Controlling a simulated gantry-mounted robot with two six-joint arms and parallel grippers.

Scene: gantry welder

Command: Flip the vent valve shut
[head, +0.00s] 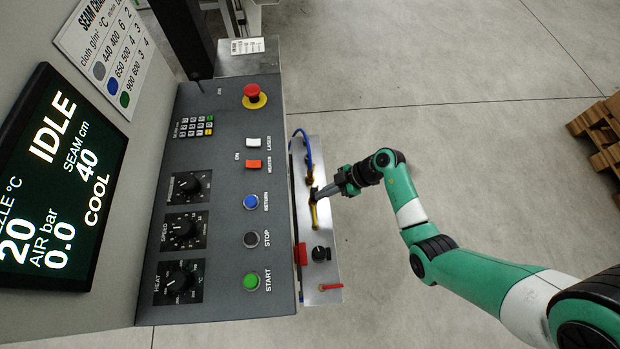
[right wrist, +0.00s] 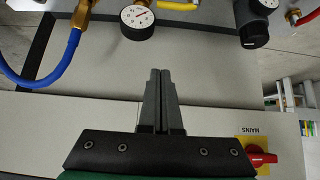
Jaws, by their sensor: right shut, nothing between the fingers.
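A plate on the console's right side carries two levers: a yellow lever (head: 314,216) and a smaller red lever (head: 330,287) near the plate's lower end. No label I can read tells which is the vent valve. In the right wrist view the shut fingers (right wrist: 160,75) point at the side panel below a round gauge (right wrist: 137,20). Part of the yellow lever (right wrist: 180,5) and the red lever (right wrist: 293,16) show at the top. My left gripper is out of view.
A blue hose (head: 306,143) curves above the gripper. A black regulator knob (head: 320,254) sits between the levers. A red mains switch (right wrist: 262,159) is on the panel. The console's buttons and dials lie left; open floor (head: 450,150) lies right.

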